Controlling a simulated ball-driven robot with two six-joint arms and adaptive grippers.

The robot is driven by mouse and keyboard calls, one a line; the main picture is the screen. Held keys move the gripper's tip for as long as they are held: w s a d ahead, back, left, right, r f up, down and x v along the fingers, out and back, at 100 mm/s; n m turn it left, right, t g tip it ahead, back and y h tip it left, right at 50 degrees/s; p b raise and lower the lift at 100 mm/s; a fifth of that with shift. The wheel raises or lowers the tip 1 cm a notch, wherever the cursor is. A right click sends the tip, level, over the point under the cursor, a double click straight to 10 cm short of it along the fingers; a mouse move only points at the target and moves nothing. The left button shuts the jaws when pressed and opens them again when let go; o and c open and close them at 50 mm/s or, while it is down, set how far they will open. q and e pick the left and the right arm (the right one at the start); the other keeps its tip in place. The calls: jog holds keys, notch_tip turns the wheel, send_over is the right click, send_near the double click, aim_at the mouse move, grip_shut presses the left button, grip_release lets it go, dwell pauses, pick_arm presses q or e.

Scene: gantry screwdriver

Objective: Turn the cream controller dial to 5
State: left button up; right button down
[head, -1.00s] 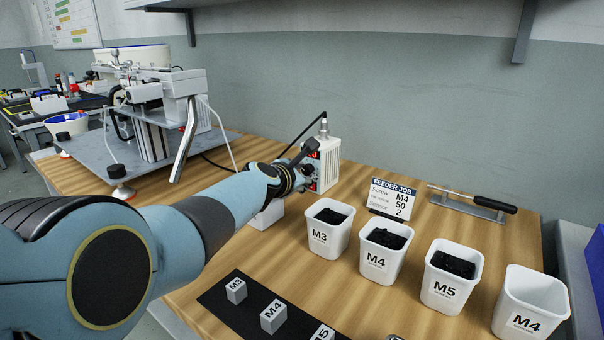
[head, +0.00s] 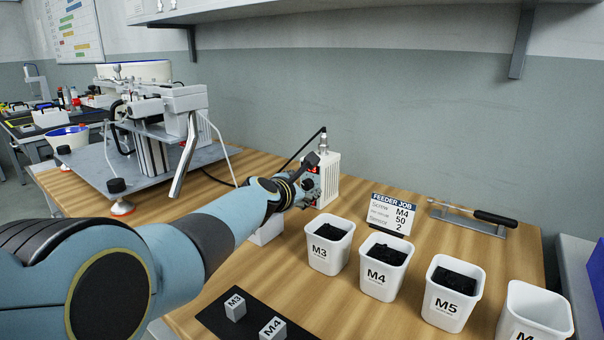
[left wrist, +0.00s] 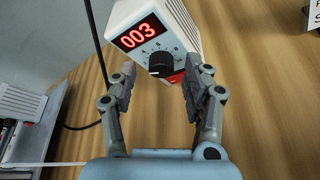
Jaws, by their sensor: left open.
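The cream controller (head: 329,178) stands on the wooden bench against the wall side, partly hidden by my left arm in the head view. My left gripper (head: 312,182) is at the controller's front. In the left wrist view its fingers (left wrist: 164,82) are open, one on each side of the dial and apart from it. My right gripper is in neither view.
A job card (head: 391,213) reads M4, 50, 2. White bins, including M3 (head: 328,255) and M4 (head: 381,277), stand to the right. A screwdriver (head: 495,218) lies on a holder at the back. The feeder machine (head: 160,110) is at left. A black cable rises behind the controller.

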pick_arm(q)
notch_tip(320, 180, up, 10)
jog(key=shift+f, duration=0.15)
dwell(0.3)
